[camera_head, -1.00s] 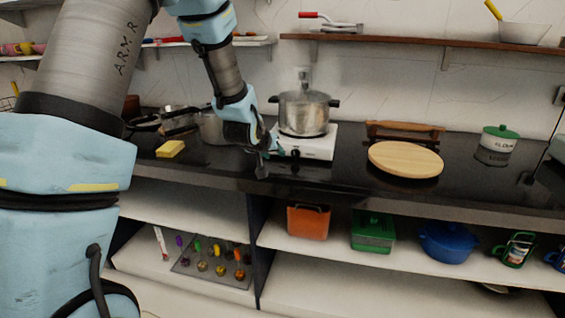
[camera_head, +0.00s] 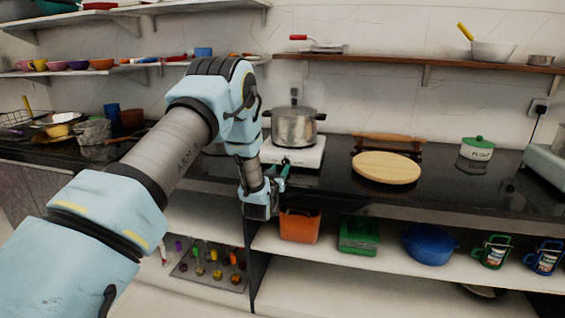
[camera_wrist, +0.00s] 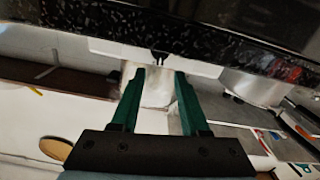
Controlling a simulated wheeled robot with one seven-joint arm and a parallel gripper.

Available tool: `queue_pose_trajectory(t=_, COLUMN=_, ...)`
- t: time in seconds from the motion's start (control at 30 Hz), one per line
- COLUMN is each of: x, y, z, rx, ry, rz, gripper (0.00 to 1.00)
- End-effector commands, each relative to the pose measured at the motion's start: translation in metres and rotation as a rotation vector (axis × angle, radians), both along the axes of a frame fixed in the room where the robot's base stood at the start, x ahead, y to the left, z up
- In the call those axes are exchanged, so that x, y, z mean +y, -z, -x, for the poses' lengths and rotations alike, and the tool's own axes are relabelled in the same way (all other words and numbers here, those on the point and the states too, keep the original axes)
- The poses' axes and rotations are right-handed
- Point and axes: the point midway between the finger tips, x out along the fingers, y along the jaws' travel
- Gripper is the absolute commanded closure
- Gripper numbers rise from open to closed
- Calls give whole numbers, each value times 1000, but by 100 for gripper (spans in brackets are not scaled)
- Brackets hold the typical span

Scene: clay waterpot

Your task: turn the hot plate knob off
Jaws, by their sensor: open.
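The white hot plate (camera_head: 311,155) stands on the black counter with a steel pot (camera_head: 295,127) on top. My gripper (camera_head: 284,171) is at the counter's front edge, in front of the hot plate. In the wrist view, turned upside down, the two green fingers of my gripper (camera_wrist: 160,72) are apart with nothing held. The hot plate's white front (camera_wrist: 105,48) lies beyond the fingertips. A small dark knob (camera_wrist: 160,57) on it lines up with the gap between them. The knob's setting is too small to read. In the head view my gripper largely covers the knob area.
A round wooden board (camera_head: 386,168) lies right of the hot plate. A green-lidded flour pot (camera_head: 477,149) stands farther right. Below, the shelf holds an orange bin (camera_head: 299,226), a green box (camera_head: 358,235) and a blue pot (camera_head: 430,244). The counter's front edge is close to my gripper.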

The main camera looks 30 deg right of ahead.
Motion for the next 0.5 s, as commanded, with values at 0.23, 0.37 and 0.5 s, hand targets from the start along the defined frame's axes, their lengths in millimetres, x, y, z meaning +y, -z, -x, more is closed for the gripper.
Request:
queue_pose_trajectory(t=0.23, x=-25, y=-1, z=-27, rx=0, ry=0, rz=0, gripper=55)
queue_pose_trajectory(t=0.37, x=-32, y=-1, z=-35, rx=0, ry=0, rz=0, gripper=55)
queue_pose_trajectory(t=0.5, x=-34, y=0, z=-37, rx=1, ry=0, rz=-1, gripper=55)
